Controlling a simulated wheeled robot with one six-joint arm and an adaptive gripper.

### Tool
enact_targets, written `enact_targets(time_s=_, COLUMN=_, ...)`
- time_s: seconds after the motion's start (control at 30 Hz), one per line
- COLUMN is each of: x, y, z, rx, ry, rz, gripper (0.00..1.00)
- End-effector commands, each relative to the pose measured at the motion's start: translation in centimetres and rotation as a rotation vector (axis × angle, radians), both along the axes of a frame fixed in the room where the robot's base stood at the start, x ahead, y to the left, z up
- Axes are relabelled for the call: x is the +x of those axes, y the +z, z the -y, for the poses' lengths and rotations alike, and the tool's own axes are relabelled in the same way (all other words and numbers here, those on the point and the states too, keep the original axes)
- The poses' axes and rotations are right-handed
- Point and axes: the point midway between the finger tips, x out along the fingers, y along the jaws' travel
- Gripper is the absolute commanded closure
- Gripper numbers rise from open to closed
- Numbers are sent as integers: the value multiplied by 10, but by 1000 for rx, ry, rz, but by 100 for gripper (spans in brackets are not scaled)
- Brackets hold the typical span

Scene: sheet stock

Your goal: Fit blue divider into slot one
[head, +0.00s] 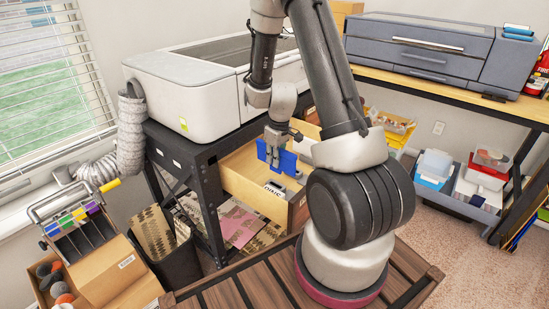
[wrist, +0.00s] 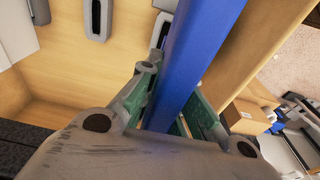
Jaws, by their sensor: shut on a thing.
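The blue divider (head: 275,158) is a flat blue panel over the open wooden drawer (head: 240,185) in the head view. My gripper (head: 277,139) is shut on its upper part. In the wrist view the blue divider (wrist: 200,45) stands edge-on between the green finger pads. Grey pieces with dark slots (wrist: 97,17) lie in the drawer at the top of the wrist view. I cannot tell which is slot one, nor whether the divider's lower edge touches anything.
The drawer sits in a black-framed bench under a white machine (head: 185,85). A rack with coloured tabs (head: 75,222) stands at far left above cardboard boxes (head: 105,270). Bins (head: 475,190) stand at right. The wooden drawer wall (wrist: 245,60) is close beside the divider.

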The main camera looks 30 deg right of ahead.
Motion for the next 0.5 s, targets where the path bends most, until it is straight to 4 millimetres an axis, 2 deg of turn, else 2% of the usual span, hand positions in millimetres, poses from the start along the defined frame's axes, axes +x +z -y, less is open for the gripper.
enact_targets(time_s=0.5, x=0, y=-34, z=0, rx=0, ry=-1, rz=-1, gripper=100)
